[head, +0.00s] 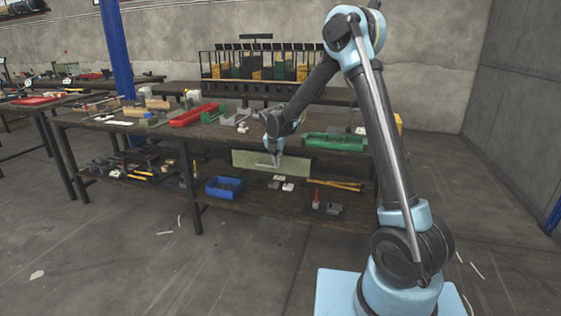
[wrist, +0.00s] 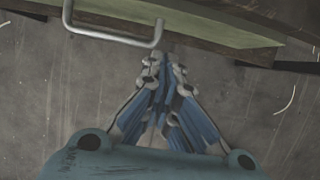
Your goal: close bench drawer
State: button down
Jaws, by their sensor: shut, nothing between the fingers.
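The bench drawer (head: 300,164) has a pale green front and hangs under the top of the long workbench (head: 165,133). Its front also shows along the top of the wrist view (wrist: 220,30). The grey bar handle (wrist: 115,36) sticks out from that front. How far the drawer stands out from the bench I cannot tell. My gripper (wrist: 165,62) is shut and empty, just by the right end of the handle. I cannot tell whether it touches. In the head view my gripper (head: 276,150) is in front of the drawer front and hides part of it.
A green tray (head: 335,142) and a red tray (head: 194,115) stand on the benchtop. A blue bin (head: 224,187) and loose tools lie on the lower shelf. A blue post (head: 117,50) stands behind at left. The floor in front is mostly clear.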

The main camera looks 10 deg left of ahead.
jog(key=v, duration=0.9)
jog(key=s+d+r+m, duration=0.3)
jog(key=s+d+m, duration=0.25)
jog(key=d, duration=0.45)
jog(key=s+d+r+m+g, duration=0.1)
jog(key=s+d+r+m, duration=0.1)
jog(key=s+d+m, duration=0.6)
jog(key=s+d+r+m, duration=0.3)
jog(key=d+m, duration=0.1)
jog(key=d, duration=0.8)
jog(key=s+d+f+m, duration=0.3)
jog(key=s+d+m, duration=0.1)
jog(key=s, duration=0.3)
jog(key=s+d+f+m, duration=0.4)
jog(key=s+m, duration=0.3)
jog(key=s, duration=0.1)
jog(key=s+d+f+m+g, duration=0.1)
jog(key=s+d+f+m, duration=0.3)
jog(key=s+m, duration=0.2)
jog(key=shift+s+d+f, duration=0.2)
jog(key=shift+s+d, duration=0.1)
jog(key=shift+s, duration=0.8)
